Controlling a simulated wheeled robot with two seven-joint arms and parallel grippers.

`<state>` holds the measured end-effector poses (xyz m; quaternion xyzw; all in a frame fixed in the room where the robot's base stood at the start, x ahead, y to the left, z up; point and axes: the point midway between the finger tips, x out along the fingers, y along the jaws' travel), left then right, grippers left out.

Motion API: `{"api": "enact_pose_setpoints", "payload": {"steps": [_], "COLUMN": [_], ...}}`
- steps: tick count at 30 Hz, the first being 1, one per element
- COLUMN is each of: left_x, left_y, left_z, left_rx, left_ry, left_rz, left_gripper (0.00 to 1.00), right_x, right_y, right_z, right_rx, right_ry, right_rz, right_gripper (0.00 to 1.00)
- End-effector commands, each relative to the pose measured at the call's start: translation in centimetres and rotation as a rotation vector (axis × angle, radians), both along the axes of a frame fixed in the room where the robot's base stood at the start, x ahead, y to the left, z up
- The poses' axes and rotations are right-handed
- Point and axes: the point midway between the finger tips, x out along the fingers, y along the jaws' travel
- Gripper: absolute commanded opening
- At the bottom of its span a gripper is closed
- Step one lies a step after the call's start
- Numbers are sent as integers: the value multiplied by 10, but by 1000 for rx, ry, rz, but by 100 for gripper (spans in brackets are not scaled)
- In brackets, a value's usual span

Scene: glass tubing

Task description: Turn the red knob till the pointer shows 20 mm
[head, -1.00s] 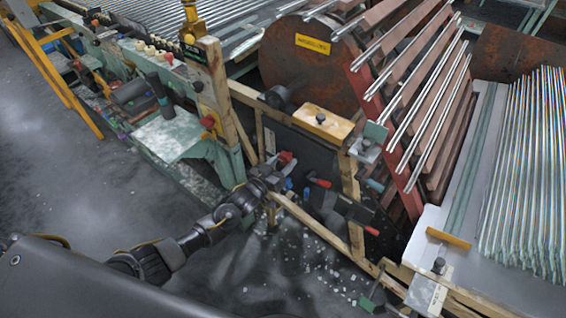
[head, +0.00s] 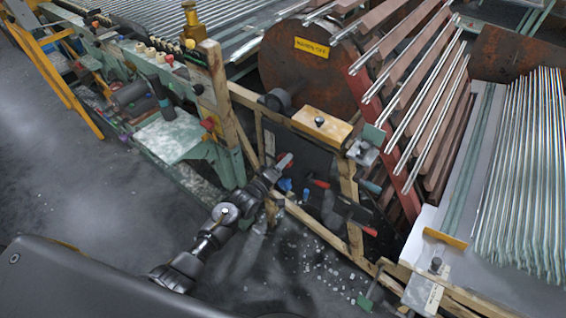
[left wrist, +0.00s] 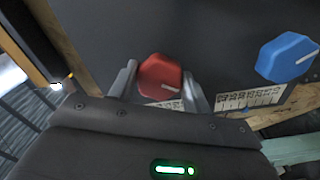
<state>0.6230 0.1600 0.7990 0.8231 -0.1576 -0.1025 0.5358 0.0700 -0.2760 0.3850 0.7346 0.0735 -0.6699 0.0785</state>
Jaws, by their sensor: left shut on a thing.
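The red knob (left wrist: 160,74) is a faceted knob with a short white line near its lower edge, on a dark panel. My left gripper (left wrist: 159,70) has one finger on each side of it and is shut on it. In the head view my left gripper (head: 272,174) reaches the panel from the lower left, and the knob is small there. A white scale strip (left wrist: 250,98) with printed marks lies below right of the knob; its numbers and any pointer reading are too small to read. My right gripper is not in view.
A blue knob (left wrist: 287,57) with a white line sits right of the red one. A wooden frame (head: 322,237) surrounds the dark panel. Glass tubes (head: 525,170) lie at the right. A rusty drum (head: 305,68) stands behind. The floor at lower left is open.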

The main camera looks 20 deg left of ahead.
Motion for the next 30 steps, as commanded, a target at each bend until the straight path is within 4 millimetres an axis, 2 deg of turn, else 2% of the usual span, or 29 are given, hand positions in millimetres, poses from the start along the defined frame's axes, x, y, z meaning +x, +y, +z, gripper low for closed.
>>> {"api": "enact_pose_setpoints", "payload": {"steps": [12,30], "left_x": [0,0], "left_y": [0,0], "left_z": [0,0], "left_rx": [-191,-225], "left_ry": [78,91], "left_rz": [1,2], "left_gripper": [26,26], "right_x": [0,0], "right_y": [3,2], "right_z": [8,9], "right_rx": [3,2], "right_ry": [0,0], "right_rz": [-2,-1], "right_gripper": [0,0]}}
